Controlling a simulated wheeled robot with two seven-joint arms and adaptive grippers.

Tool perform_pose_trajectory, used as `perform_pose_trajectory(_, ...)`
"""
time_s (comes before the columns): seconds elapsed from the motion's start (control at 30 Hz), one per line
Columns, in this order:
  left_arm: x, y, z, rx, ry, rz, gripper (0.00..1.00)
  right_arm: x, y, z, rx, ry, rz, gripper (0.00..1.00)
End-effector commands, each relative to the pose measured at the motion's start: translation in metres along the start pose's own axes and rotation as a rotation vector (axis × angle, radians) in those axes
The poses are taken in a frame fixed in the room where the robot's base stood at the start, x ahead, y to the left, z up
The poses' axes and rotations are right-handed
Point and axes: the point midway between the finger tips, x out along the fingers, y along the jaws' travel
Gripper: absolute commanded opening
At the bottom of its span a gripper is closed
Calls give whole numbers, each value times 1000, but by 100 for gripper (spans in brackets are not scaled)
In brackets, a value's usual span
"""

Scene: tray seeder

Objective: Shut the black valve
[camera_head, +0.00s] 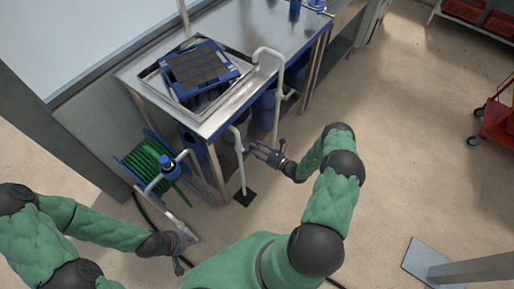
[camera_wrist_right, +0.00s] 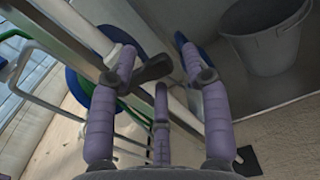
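The black valve (camera_wrist_right: 152,70) shows in the right wrist view as a short dark lever beside a pale upright pipe (camera_wrist_right: 181,108). My right gripper (camera_wrist_right: 157,52) is open, with its purple-grey fingers on either side of the lever. I cannot tell whether a finger touches it. In the head view my right gripper (camera_head: 260,151) is beside the pale pipes at the front of the steel bench, and the valve cannot be made out there.
The steel bench (camera_head: 270,42) holds a blue-framed seed tray (camera_head: 229,70). A green hose reel (camera_head: 148,160) stands left of the pipes. A grey bucket (camera_wrist_right: 270,45) is behind the valve. A red cart (camera_head: 497,122) stands far right. The floor at right is mostly clear.

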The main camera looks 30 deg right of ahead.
Motion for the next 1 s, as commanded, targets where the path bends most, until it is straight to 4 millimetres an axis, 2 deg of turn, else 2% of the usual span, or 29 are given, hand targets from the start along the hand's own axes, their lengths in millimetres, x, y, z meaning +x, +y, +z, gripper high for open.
perform_pose_trajectory(0.03, 0, 0, 0, 0, 0, 0, 0, 0, 0, 0, 0, 0, 0, 37)
perform_pose_trajectory(0.17, 0, 0, 0, 0, 0, 0, 0, 0, 0, 0, 0, 0, 0, 0)
perform_pose_trajectory(0.37, 0, 0, 0, 0, 0, 0, 0, 0, 0, 1, -12, 0, 0, 0)
perform_pose_trajectory(0.6, -3, 1, 0, 0, 0, 0, 0, 0, 0, 7, -117, 0, 0, 0)
perform_pose_trajectory(0.87, -2, 1, 0, 0, 0, 0, 0, 0, 0, 7, -122, -1, 1, 0)
perform_pose_trajectory(0.9, -2, 1, 0, 0, 0, 0, 0, 0, 0, 7, -122, -1, 1, 33)
perform_pose_trajectory(0.97, -2, 1, 0, 0, 0, 0, 0, 0, 0, 7, -122, -1, 1, 48)
perform_pose_trajectory(1.0, -2, 1, 0, 0, 0, 0, 0, 0, 0, 7, -122, -1, 1, 48)
